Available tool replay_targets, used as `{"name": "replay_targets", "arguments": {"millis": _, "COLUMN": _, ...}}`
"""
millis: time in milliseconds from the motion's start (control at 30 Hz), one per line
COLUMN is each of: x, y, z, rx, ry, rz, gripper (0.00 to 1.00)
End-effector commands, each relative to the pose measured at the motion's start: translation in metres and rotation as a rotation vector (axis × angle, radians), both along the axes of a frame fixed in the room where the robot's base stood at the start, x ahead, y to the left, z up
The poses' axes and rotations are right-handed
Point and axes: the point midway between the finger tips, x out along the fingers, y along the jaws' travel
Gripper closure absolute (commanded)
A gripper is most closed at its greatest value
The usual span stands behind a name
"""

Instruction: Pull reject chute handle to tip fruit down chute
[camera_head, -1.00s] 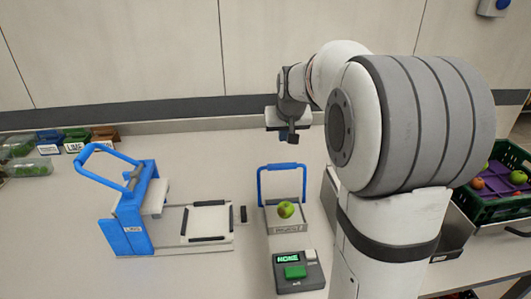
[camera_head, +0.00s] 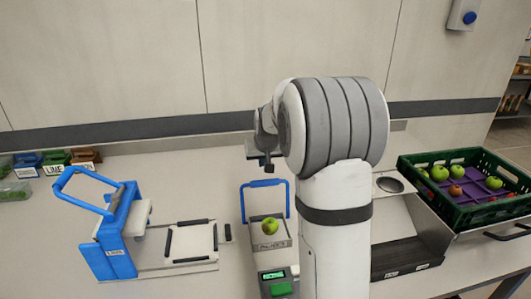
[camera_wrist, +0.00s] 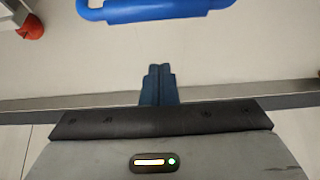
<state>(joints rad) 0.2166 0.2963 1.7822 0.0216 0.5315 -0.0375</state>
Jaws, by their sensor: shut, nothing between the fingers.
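A blue loop handle (camera_head: 265,184) stands at the far end of a small grey tray (camera_head: 283,245), which holds one green apple (camera_head: 269,226). The tray's front label is too small to read surely. In the head view my gripper (camera_head: 268,167) points down just above and behind this handle, partly hidden by my arm. In the wrist view my gripper (camera_wrist: 158,72) is shut and empty, its dark blue fingers together. A blue bar (camera_wrist: 160,10), likely the same handle, lies ahead at the top edge, apart from the fingertips.
A blue lever press (camera_head: 120,235) stands at left beside a flat framed plate (camera_head: 193,240). A box with a green button (camera_head: 281,289) sits in front of the tray. A green crate (camera_head: 440,207) of fruit is at right. Small bins (camera_head: 55,163) stand far left.

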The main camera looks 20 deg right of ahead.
Motion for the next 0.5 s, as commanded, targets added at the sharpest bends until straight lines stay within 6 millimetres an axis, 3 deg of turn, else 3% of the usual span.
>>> {"name": "replay_targets", "arguments": {"millis": 133, "x": 0.015, "y": -0.003, "z": -0.027, "rx": 0.001, "ry": 0.004, "rz": 0.0, "gripper": 1.0}}
{"name": "replay_targets", "arguments": {"millis": 300, "x": -0.01, "y": 0.001, "z": -0.028, "rx": -0.001, "ry": -0.001, "rz": -0.001, "gripper": 1.0}}
{"name": "replay_targets", "arguments": {"millis": 500, "x": -0.023, "y": 0.003, "z": -0.032, "rx": 0.0, "ry": -0.001, "rz": -0.002, "gripper": 1.0}}
